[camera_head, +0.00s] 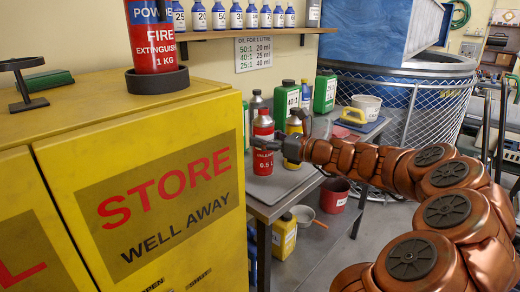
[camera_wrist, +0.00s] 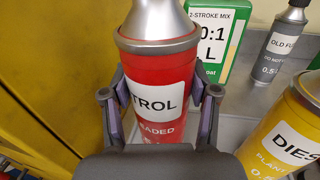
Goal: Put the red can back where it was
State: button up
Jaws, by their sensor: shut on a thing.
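The red can (camera_head: 263,127) has a silver cone top and a white label. In the wrist view the red can (camera_wrist: 160,78) stands upright between my fingers, its label partly reading "TROL". My gripper (camera_head: 282,147) reaches it from the right, and in the wrist view my gripper (camera_wrist: 158,105) is shut on its sides. Its lower part is hidden by my gripper in the wrist view. In the head view its base is low over the grey bench (camera_head: 285,190), at the cabinet side; I cannot tell whether it touches.
A yellow diesel can (camera_wrist: 290,130), a grey can (camera_wrist: 285,40) and a green 2-stroke container (camera_wrist: 212,35) stand close by. The yellow cabinet (camera_head: 60,130) is to the left.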

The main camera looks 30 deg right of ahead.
aim_at(259, 150)
jog(key=shift+w+a+f, duration=0.1)
jog(key=shift+w+f, duration=0.1)
jog(key=shift+f, duration=0.4)
jog(key=shift+w+a+f, duration=0.1)
jog(key=shift+w+f, duration=0.1)
jog(key=shift+f, duration=0.35)
jog(key=shift+w+a+f, duration=0.1)
jog(key=shift+w+f, duration=0.1)
jog(key=shift+f, duration=0.4)
jog(key=shift+f, duration=0.15)
jog(key=o, duration=1.3)
jog(key=shift+c, duration=0.2)
jog(key=shift+s+d, duration=0.1)
jog(key=shift+s, duration=0.1)
jog(key=v, duration=1.1)
jog(key=shift+s, duration=0.25)
